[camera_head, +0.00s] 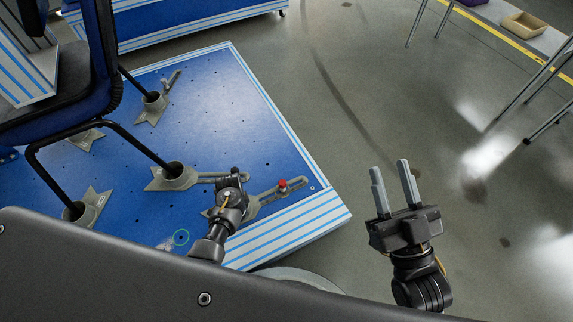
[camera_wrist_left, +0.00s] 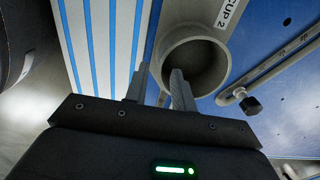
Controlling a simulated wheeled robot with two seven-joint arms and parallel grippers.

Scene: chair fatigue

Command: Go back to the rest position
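My right gripper (camera_head: 393,180) is open and empty in the head view, its two grey fingers apart over the bare floor to the right of the blue platform (camera_head: 225,120). My left arm reaches over the platform's near right corner, and its fingertips are hard to make out there. In the left wrist view my left gripper (camera_wrist_left: 160,85) is open, with a gap between its fingers and nothing held. Beyond the fingers is a round grey cup (camera_wrist_left: 195,65) labelled "CUP 2", which looks empty. I cannot tell whether the fingers touch it.
A blue chair (camera_head: 104,60) stands on the platform at left, its black legs at grey cup holders (camera_head: 175,177). A red knob (camera_head: 282,185) sits on a slotted bracket close to my left gripper. Floor (camera_head: 340,110) right of the platform is clear; metal table legs (camera_head: 535,85) stand far right.

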